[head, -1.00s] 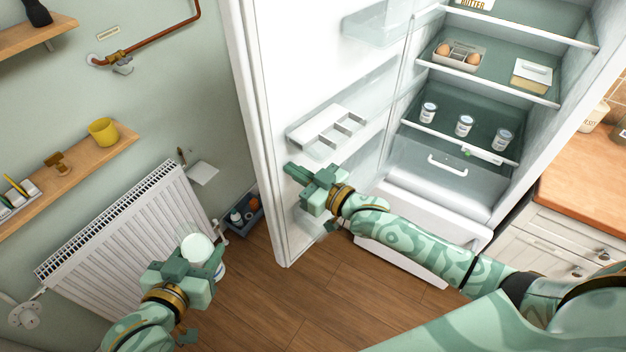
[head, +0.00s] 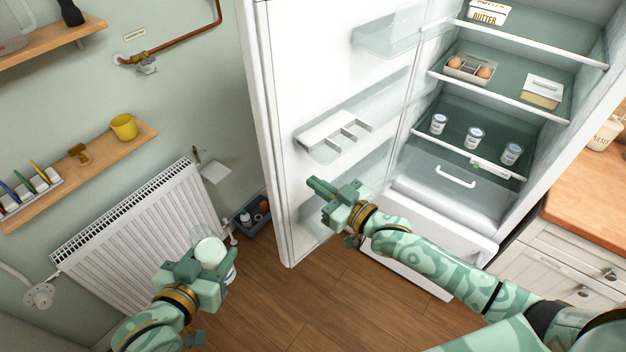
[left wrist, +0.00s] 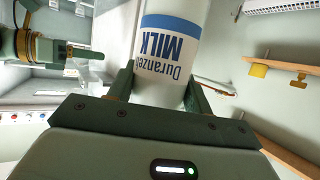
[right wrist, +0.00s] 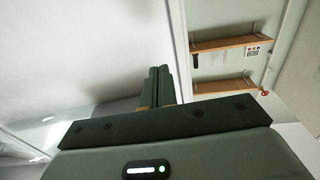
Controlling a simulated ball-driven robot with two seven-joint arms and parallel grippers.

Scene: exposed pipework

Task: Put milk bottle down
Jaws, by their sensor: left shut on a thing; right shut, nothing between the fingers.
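The milk bottle (left wrist: 172,50) is white with a blue band and the word MILK. In the left wrist view it sits between the two fingers of my left gripper (left wrist: 160,92), which is shut on it. In the head view the bottle's pale round top (head: 209,252) shows at my left gripper (head: 204,272), held in the air in front of the radiator. My right gripper (head: 325,190) is shut and empty beside the open fridge door. Its closed fingers also show in the right wrist view (right wrist: 160,86).
The open fridge door (head: 300,60) has a rack (head: 333,134) with empty compartments. A white radiator (head: 140,235) is on the left wall. A dark crate (head: 254,215) stands on the wooden floor (head: 290,315).

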